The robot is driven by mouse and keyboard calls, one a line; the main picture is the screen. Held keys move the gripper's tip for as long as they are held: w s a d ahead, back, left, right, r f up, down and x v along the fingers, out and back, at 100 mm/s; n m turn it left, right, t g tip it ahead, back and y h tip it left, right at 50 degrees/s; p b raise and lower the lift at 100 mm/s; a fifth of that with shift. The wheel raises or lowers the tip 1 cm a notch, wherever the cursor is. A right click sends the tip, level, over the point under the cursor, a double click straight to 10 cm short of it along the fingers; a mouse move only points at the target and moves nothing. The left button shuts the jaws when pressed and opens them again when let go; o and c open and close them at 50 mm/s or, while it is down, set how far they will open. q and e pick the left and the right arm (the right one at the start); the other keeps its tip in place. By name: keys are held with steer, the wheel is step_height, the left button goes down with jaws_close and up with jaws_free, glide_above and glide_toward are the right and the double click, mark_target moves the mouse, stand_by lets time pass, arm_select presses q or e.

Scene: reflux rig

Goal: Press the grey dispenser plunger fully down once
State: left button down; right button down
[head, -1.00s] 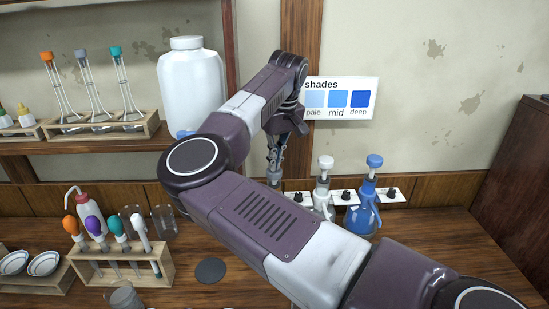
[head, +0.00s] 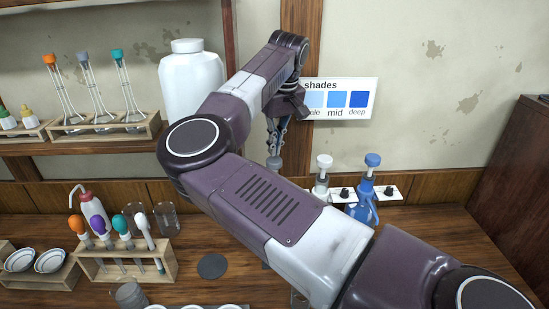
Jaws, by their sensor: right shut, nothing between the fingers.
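The grey dispenser plunger (head: 274,163) shows as a small grey cap at the back of the bench, at about the height of the white cap beside it. The dispenser body below it is hidden behind my right arm. My right gripper (head: 275,152) points down from above, directly over the grey cap. Its fingers are shut and hold nothing. Their tips are at or just above the cap; I cannot tell whether they touch it. My left gripper is out of view.
A white-capped dispenser (head: 323,177) and a blue dispenser (head: 363,206) stand to the right. A shades card (head: 340,98) is on the wall. A test-tube rack (head: 125,263), a wash bottle (head: 88,207) and a dark disc (head: 212,266) are at left.

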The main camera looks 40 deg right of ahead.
mark_target(274, 160)
step_height(274, 160, up, 6)
steer(key=p, duration=0.4)
stand_by(0.4)
stand_by(0.5)
